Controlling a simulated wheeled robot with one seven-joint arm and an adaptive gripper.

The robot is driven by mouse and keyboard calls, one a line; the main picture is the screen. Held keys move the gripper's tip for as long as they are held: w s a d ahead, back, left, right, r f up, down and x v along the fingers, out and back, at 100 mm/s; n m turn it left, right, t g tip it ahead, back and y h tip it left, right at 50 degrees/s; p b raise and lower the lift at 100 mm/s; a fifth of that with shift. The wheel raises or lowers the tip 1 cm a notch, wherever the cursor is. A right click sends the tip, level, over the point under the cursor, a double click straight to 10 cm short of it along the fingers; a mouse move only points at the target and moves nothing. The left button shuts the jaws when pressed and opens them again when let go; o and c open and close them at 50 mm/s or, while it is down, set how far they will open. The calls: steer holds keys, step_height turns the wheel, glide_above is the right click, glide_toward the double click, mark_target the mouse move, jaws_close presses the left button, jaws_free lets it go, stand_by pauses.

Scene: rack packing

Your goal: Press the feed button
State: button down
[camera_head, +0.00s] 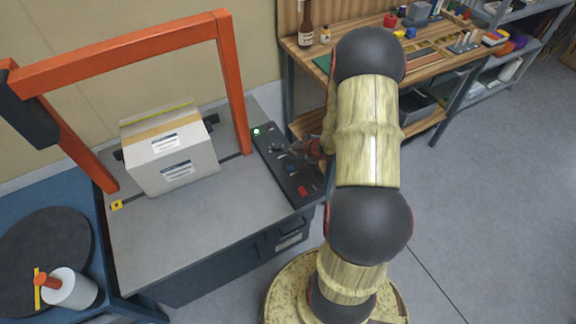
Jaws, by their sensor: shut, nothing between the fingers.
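A dark control panel (272,162) runs along the right side of the grey machine top. It carries a lit green light (256,131) at the far end, a blue button (291,168) and a red button (302,190) toward the near end. Their labels are too small to read, so I cannot tell which is the feed button. My gripper (297,150) is shut and empty, low over the panel's right edge, near the blue button. My arm hides part of it, and I cannot tell whether it touches the panel.
A taped white carton (170,160) stands on the machine top (200,215) under an orange arch (120,58). A blue stand with a dark disc (45,245) and a white roll (72,290) is at left. A wooden workbench (430,65) stands behind. Floor at right is clear.

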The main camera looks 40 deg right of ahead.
mark_target(289, 169)
steer(key=shift+w+a+r, duration=0.1)
steer(key=shift+w+r, duration=0.15)
steer(key=shift+r, duration=0.05)
steer(key=shift+f, duration=0.1)
step_height(289, 169, down, 9)
steer(key=b, duration=0.7)
steer(key=shift+r+b, duration=0.2)
steer(key=shift+b, duration=0.15)
steer(key=shift+f, duration=0.15)
stand_by(0.9)
steer(key=shift+f, duration=0.3)
